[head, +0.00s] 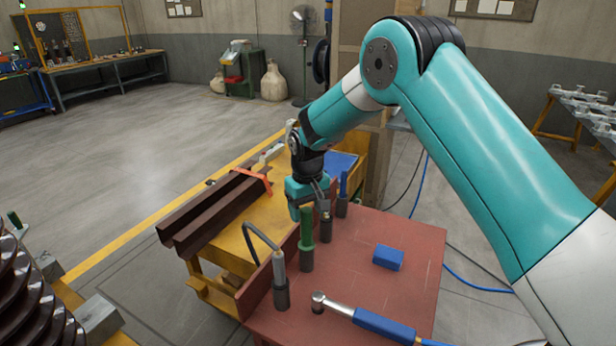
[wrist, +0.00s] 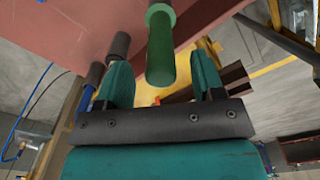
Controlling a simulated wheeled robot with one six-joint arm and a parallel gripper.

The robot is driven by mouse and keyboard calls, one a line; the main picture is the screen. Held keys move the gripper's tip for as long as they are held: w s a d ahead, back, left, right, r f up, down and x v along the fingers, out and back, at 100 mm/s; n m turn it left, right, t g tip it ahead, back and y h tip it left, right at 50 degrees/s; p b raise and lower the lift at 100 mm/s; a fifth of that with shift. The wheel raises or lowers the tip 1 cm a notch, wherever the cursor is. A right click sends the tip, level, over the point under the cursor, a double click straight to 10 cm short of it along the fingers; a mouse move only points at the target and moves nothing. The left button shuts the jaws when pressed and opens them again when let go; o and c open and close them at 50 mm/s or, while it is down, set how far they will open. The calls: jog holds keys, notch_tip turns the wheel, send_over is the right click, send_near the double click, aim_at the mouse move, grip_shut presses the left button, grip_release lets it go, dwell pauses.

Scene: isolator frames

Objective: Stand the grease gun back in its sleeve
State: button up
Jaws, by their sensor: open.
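A grey tool with a bent dark hose (head: 278,264), which looks like the grease gun, stands upright in a dark sleeve (head: 282,297) near the front of the red bench top. A green-handled tool (head: 306,226) stands in the sleeve (head: 307,258) behind it; its round green top (wrist: 160,45) shows large in the wrist view. I cannot tell whether anything touches.
Further back are another dark sleeve (head: 325,232) and a blue-handled tool (head: 343,184). A blue block (head: 388,257) and a blue-gripped, silver-headed tool (head: 372,320) lie on the bench top (head: 420,270). Brown beams (head: 215,213) lie to the left.

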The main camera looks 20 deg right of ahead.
notch_tip(320, 180, up, 15)
jog(key=b, duration=0.2)
jog(key=shift+f, duration=0.15)
jog(key=s+a+r+n+y, duration=0.1)
jog(key=s+a+n+y, duration=0.1)
jog(key=s, duration=1.5)
jog(key=s+a+r+n+y, duration=0.1)
jog(key=s+a+n+y, duration=0.1)
jog(key=s, duration=1.6)
jog(key=shift+s+a+r+n, duration=0.25)
jog(key=shift+s+n, duration=0.05)
jog(key=shift+s, duration=0.05)
